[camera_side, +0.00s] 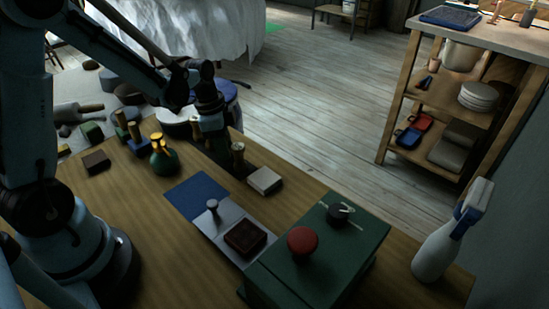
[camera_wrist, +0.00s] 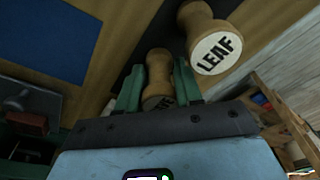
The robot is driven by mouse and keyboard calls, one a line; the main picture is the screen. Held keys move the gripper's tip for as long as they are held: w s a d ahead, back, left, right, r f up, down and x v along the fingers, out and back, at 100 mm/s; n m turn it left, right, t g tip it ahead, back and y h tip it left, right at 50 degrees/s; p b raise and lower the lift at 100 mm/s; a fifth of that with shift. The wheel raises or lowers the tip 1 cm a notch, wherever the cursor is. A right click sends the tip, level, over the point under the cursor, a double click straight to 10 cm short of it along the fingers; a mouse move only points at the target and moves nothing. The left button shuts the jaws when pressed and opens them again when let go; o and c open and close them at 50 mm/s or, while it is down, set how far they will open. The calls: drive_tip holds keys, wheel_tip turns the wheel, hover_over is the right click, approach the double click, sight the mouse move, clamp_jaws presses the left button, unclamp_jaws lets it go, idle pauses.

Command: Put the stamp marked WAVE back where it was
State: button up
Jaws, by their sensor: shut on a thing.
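My gripper (camera_wrist: 158,85) has its two green fingers closed around a wooden stamp (camera_wrist: 159,68). Its label is mostly hidden by shadow and the gripper, so I cannot read its marking. A second wooden stamp (camera_wrist: 208,40), its round white face marked LEAF, is just to the right of the held one and apart from it. In the side view my gripper (camera_side: 212,130) is low over the far part of the table, above a dark strip (camera_side: 222,168). A wooden stamp (camera_side: 238,153) shows just right of it. I cannot tell whether the held stamp touches the strip.
A spray bottle (camera_side: 437,245) stands right.

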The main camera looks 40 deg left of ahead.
drive_tip(key=shift+f, duration=0.2)
drive_tip(key=o, duration=0.9)
drive_tip(key=shift+r, duration=0.15)
drive_tip(key=r, duration=0.4)
drive_tip(key=s+r, duration=0.1)
drive_tip(key=r, duration=0.3)
drive_tip(key=a+r, duration=0.1)
drive_tip(key=r, duration=0.3)
drive_tip(key=shift+s+a, duration=0.1)
drive_tip(key=shift+s, duration=0.05)
drive_tip(key=shift+s+d+r, duration=0.1)
drive_tip(key=shift+d, duration=0.1)
drive_tip(key=shift+s+d+r+n+t+y, duration=0.1)
drive_tip(key=shift+s+d+n+t+y, duration=0.1)
drive_tip(key=shift+s+d+n+t, duration=1.1)
drive_tip(key=shift+s+d+r+n+t+y, duration=0.15)
drive_tip(key=shift+s+d+n+t, duration=0.65)
drive_tip(key=shift+d+n, duration=0.85)
drive_tip(key=shift+s+d+n+t+y, duration=0.25)
drive_tip(key=shift+s+d+n+t, duration=0.65)
drive_tip(key=shift+s+d+n, duration=0.45)
